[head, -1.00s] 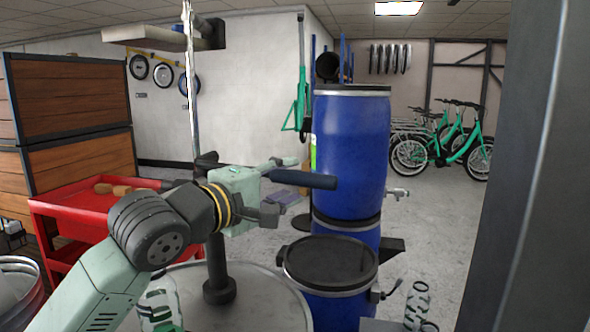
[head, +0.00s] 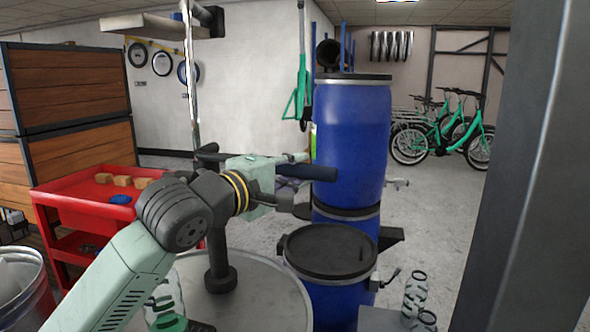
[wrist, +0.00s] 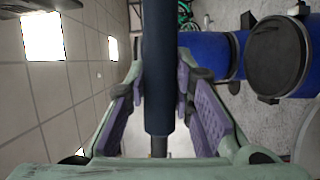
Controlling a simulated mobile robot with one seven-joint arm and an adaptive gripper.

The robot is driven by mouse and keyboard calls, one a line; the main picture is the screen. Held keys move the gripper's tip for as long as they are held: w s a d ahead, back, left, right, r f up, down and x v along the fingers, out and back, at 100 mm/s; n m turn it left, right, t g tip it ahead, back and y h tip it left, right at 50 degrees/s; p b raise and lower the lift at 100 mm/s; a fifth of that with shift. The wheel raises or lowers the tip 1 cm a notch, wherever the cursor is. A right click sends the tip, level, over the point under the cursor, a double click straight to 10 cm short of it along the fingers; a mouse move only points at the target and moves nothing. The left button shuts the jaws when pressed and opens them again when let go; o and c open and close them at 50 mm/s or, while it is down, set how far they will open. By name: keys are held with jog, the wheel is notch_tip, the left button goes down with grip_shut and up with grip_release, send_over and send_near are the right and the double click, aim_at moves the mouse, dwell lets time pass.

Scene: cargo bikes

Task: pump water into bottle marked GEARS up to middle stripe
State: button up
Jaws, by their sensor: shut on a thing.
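My gripper (head: 292,185) is shut on a dark blue bar-shaped handle (head: 315,173), which is near level. In the wrist view the handle (wrist: 158,80) runs between the purple-padded fingers (wrist: 160,95). A dark pump post (head: 220,272) stands upright on a grey round drum top (head: 265,298); my forearm hides its upper part. A clear bottle with green markings (head: 177,297) shows at the lower left, partly behind my arm. Its lettering, stripes and water level cannot be made out.
Stacked blue barrels (head: 350,145) and a lower black-lidded blue barrel (head: 330,252) stand just right of my gripper. A red tray cart (head: 75,205) and wooden crates (head: 75,90) are at left. A grey column (head: 515,180) rises at right. Open floor lies beyond the barrels.

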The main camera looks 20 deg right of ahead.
grip_shut()
jog(key=shift+r, duration=0.1)
dwell(0.3)
jog(key=shift+r+n+b, duration=0.4)
jog(key=shift+r+b, duration=0.05)
jog(key=shift+r, duration=0.1)
jog(key=w+a+r+n+t+b, duration=0.1)
jog(key=a+r+n+b, duration=0.1)
jog(key=r+n, duration=0.2)
jog(key=w+a+r+n+t+h+b, duration=0.1)
jog(key=w+a+r+n+t+b, duration=0.1)
jog(key=r+n, duration=0.3)
jog(key=shift+a+r+h+b, duration=0.25)
jog(key=shift+r+b, duration=0.35)
jog(key=shift+r, duration=1.65)
jog(key=o, duration=0.7)
grip_release()
